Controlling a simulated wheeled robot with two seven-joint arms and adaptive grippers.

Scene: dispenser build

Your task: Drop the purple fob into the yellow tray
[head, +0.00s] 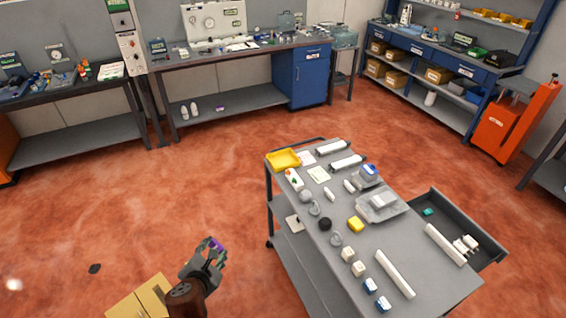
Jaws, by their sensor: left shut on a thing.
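My left gripper (214,257) is at the lower middle of the head view, above the red floor and left of the grey cart. It is shut on the purple fob (216,244), which shows as a small purple piece at the fingertips. The fingers hide part of the fob. The yellow tray (284,160) sits on the far left corner of the cart top. The gripper is apart from the tray, nearer to me and to its left. My right gripper is not in view.
The grey cart (390,240) carries several small items, including a white bottle (293,179) close to the tray and a yellow block (355,224). An open drawer (485,232) juts out on its right. A cardboard box (140,300) is at the lower left. Open floor lies left of the cart.

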